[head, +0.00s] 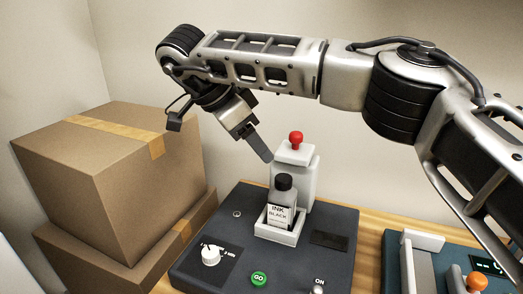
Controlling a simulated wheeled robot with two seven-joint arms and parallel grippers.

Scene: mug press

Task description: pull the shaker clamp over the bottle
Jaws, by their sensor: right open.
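The ink bottle (281,213), with a black cap and a white "INK BLACK" label, stands upright in a white square holder on the dark shaker base (325,262). Directly behind it rises a white block with a red knob (296,138) on top, which looks like the clamp (307,182). The clamp block is behind the bottle, not over it. My right gripper (221,141) is open and empty, up and to the left of the red knob. One finger points down close to the knob's left, apparently apart from it. My left gripper is out of view.
Stacked cardboard boxes (100,185) stand at the left, close to my right gripper. The base carries a white dial (211,255), a green GO button (259,279) and an ON switch (317,287). Another device with an orange knob (476,281) sits at the lower right.

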